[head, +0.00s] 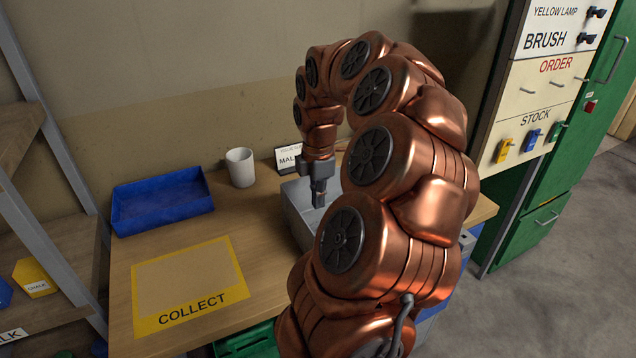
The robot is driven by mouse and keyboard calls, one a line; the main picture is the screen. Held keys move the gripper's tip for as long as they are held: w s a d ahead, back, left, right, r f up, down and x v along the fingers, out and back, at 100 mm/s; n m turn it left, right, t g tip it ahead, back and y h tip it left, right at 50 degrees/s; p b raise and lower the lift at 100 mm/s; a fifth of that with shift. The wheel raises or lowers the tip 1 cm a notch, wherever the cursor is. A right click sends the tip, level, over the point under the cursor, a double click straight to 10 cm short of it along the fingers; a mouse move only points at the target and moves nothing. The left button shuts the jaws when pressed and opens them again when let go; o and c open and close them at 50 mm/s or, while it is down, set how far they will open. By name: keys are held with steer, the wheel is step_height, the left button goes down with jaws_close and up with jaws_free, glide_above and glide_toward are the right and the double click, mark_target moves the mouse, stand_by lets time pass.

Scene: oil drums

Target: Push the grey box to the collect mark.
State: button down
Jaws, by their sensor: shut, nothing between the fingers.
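The grey box (297,205) stands on the wooden table, right of the collect mark, and is partly hidden by my arm and gripper. The collect mark (188,280) is a yellow-bordered rectangle with the word COLLECT on its front edge, at the left front of the table. Its inside is bare. My gripper (318,203) is shut and empty, pointing down at the grey box in the picture. I cannot tell whether it touches the box.
A blue tray (162,202) lies behind the collect mark. A white mug (240,167) and a small label sign (289,158) stand at the back. A shelf is at the left, a green cabinet (545,180) at the right. The tabletop between box and mark looks clear.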

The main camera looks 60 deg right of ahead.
step_height(320, 180, down, 4)
steer(key=shift+a+r+p, duration=0.1)
steer(key=shift+r+p, duration=0.05)
steer(key=shift+p, duration=0.3)
steer(key=shift+w+a+r+p, duration=0.1)
steer(key=shift+w+a+p, duration=0.2)
steer(key=shift+a, duration=0.25)
steer(key=shift+w+a+r+p, duration=0.1)
steer(key=shift+w+a+p, duration=0.05)
steer(key=shift+w+a, duration=0.3)
steer(key=shift+w+a+f, duration=0.1)
steer(key=shift+w+a, duration=0.25)
steer(key=shift+a, duration=0.3)
